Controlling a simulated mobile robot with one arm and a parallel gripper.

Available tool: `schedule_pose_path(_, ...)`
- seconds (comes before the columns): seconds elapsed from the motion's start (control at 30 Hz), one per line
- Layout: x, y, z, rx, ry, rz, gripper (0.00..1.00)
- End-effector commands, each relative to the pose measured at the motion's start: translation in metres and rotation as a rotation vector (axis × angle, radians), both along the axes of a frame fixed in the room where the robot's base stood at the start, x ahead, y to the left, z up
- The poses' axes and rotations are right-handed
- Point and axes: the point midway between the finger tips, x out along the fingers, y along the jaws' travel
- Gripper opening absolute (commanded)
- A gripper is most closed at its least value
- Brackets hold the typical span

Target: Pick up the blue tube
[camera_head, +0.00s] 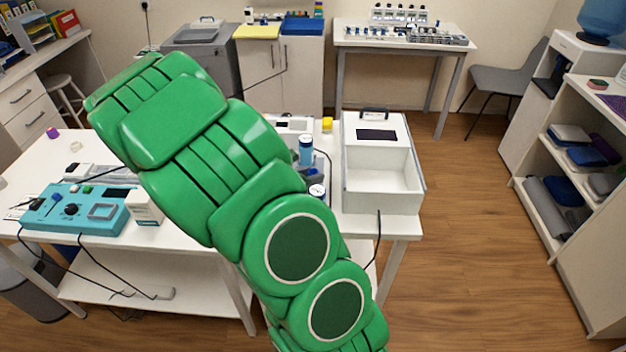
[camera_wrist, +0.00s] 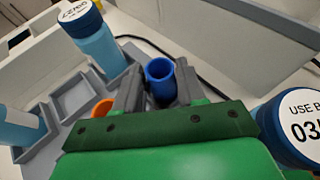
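The blue tube (camera_wrist: 160,76) shows in the wrist view with its open rim facing up. My gripper (camera_wrist: 158,82) has one grey finger on each side of the tube. Both fingers look close against its wall, with no clear gap, so the gripper appears shut on it. The tube's lower part is hidden by the gripper. I cannot tell whether the tube is raised. An orange round rim (camera_wrist: 102,107) shows just left of the fingers. In the head view my green arm hides the gripper and the tube.
A light blue bottle with a dark blue cap (camera_wrist: 92,38) stands in a grey compartmented tray (camera_wrist: 73,96). A blue-capped jar (camera_wrist: 292,125) is close on the right. A white open box (camera_head: 382,195) stands right on the table. A turquoise device (camera_head: 75,213) is left.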

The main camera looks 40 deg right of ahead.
Motion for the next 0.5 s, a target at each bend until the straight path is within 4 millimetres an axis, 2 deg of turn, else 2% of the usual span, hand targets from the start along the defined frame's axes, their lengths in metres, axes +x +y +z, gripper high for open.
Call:
schedule_pose_path(0.03, 0.0000, 0.0001, 0.0000, 0.000, 0.000, 0.000, 0.33)
schedule_pose_path(0.23, 0.0000, 0.0002, 0.0001, 0.000, 0.000, 0.000, 0.04)
schedule_pose_path(0.5, 0.0000, 0.0001, 0.0012, 0.000, 0.000, 0.000, 0.04)
